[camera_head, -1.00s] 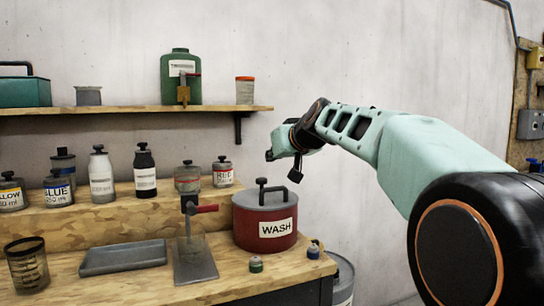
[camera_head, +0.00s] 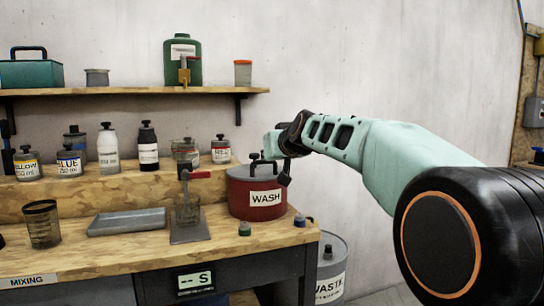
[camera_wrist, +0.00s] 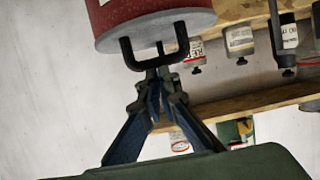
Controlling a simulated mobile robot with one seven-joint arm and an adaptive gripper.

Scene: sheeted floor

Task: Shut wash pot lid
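The red wash pot (camera_head: 257,198) with a white WASH label stands at the right end of the bench. Its grey lid (camera_head: 262,171) lies across the top and looks level; I cannot tell whether it is fully seated. My gripper (camera_wrist: 160,74) is at the lid's black U-shaped handle (camera_wrist: 127,50). In the wrist view, which is upside down, the blue fingers converge at the handle's bar. Whether they grip it or only touch it is unclear. In the head view my wrist hides part of the lid and handle, and the fingertips do not show clearly.
A stand with a red lever (camera_head: 201,174) is just left of the pot. A shelf (camera_head: 130,91) runs above. A waste drum (camera_head: 330,265) stands below right.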

